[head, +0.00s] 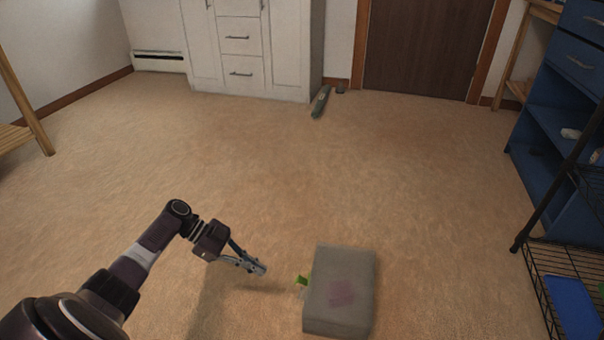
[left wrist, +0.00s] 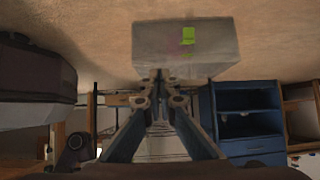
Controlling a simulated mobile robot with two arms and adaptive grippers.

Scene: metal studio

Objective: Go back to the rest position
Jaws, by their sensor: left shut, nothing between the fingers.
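My left gripper (head: 258,267) reaches in from the lower left in the head view. It is shut and empty, to the left of a grey box-like block (head: 339,288) with a faint purple patch on top. A gap of carpet shows between the fingertips and the block. In the left wrist view the shut fingers (left wrist: 158,82) point toward the grey block (left wrist: 205,48), which carries a bright green tag. My right gripper is in neither view.
Tan carpet (head: 200,130) is open around the block. A white cabinet (head: 248,45) and a brown door (head: 425,45) stand at the back. A blue shelf unit (head: 545,130) and a black wire rack (head: 550,255) line the right. A dark green object (head: 321,101) lies near the cabinet.

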